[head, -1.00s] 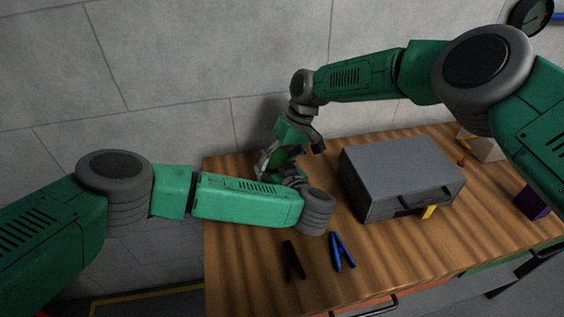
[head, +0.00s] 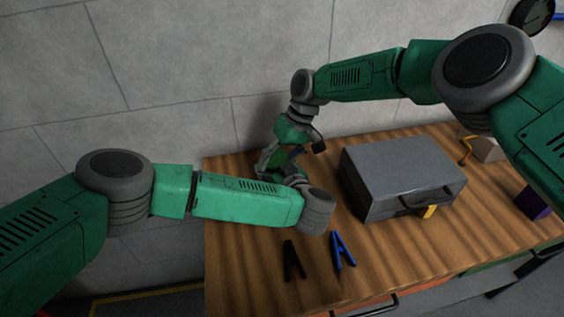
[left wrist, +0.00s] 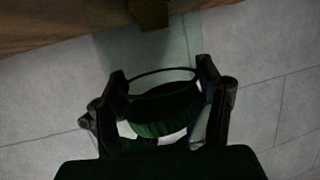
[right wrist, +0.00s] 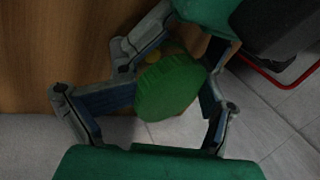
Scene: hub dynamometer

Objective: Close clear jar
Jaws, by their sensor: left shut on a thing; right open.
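The clear jar (left wrist: 130,50) is a faint greenish tint in the left wrist view, between my left gripper's fingers (left wrist: 165,88). My left gripper is shut on it. A green ribbed lid (left wrist: 160,122) shows by the jar's round rim; whether it is seated cannot be told. In the right wrist view the lid (right wrist: 170,85) appears as a green disc between the spread fingers of my right gripper (right wrist: 168,98), which is open. In the head view my left gripper (head: 272,168) and right gripper (head: 290,155) meet at the table's back left, largely hiding the jar.
A grey case (head: 400,175) stands just right of the grippers. A black clamp (head: 293,260) and a blue clamp (head: 342,250) lie at the front of the wooden table (head: 235,270). A purple block (head: 533,203) is at the right. The wall is close behind.

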